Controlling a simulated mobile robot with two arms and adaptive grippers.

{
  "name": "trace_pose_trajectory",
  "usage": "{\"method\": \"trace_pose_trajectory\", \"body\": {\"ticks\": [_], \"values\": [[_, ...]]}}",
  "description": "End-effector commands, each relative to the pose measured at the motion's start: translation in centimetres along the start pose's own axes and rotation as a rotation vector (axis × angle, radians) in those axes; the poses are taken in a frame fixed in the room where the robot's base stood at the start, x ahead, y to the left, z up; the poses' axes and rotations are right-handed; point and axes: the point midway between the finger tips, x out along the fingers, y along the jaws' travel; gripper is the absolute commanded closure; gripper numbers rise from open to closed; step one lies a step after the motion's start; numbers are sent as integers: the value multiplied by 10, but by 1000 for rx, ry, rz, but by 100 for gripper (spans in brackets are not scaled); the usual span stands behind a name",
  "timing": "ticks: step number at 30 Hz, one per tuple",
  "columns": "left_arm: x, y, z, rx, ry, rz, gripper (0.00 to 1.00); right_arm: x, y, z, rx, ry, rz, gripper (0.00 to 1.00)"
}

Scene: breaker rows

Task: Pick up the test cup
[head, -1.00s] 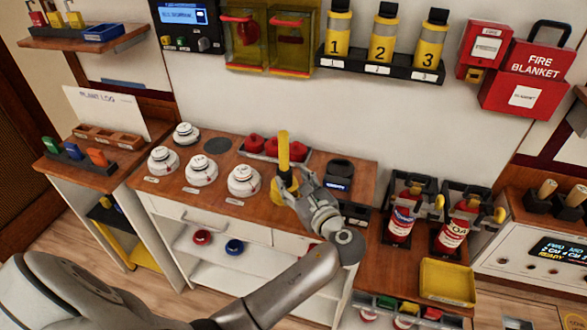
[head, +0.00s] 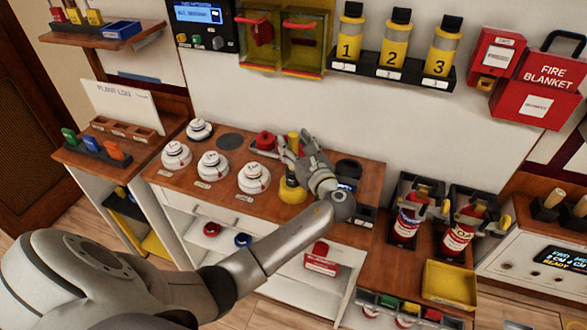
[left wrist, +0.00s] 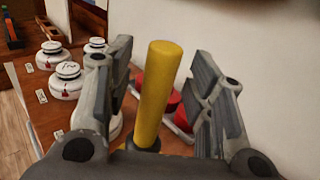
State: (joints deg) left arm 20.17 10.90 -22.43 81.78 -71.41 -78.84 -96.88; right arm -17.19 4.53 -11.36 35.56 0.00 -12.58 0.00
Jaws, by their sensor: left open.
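The test cup (head: 292,191) looks like a yellow piece with a wide base and a tall upright yellow handle, standing on the wooden counter. Its handle shows large in the left wrist view (left wrist: 159,80). My left gripper (head: 296,149) is at the handle, partly covering it in the head view. In the left wrist view the fingers (left wrist: 163,62) are open, one on each side of the handle, with visible gaps. The base is mostly hidden in that view. My right gripper is not in view.
White round detectors (head: 254,177) stand left of the cup on the counter (head: 222,200). Red pieces (head: 265,141) in a tray lie behind it. A black holder (head: 348,172) is to the right. Fire extinguishers (head: 405,222) stand farther right.

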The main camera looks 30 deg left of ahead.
Motion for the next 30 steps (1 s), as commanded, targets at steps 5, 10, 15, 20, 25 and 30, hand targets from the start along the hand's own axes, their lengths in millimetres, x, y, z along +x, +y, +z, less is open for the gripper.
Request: {"method": "trace_pose_trajectory", "body": {"ticks": [5,10,15,20,25,30], "values": [[11,0,-1,0,2,0,51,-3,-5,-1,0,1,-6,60],[11,0,-1,-1,2,0,51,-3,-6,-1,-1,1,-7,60],[11,0,-1,-1,2,0,71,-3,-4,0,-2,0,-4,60],[11,0,-1,0,2,0,92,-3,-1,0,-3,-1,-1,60],[11,0,-1,0,2,0,100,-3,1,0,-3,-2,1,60],[11,0,0,-2,-1,0,100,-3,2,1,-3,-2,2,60]]}}
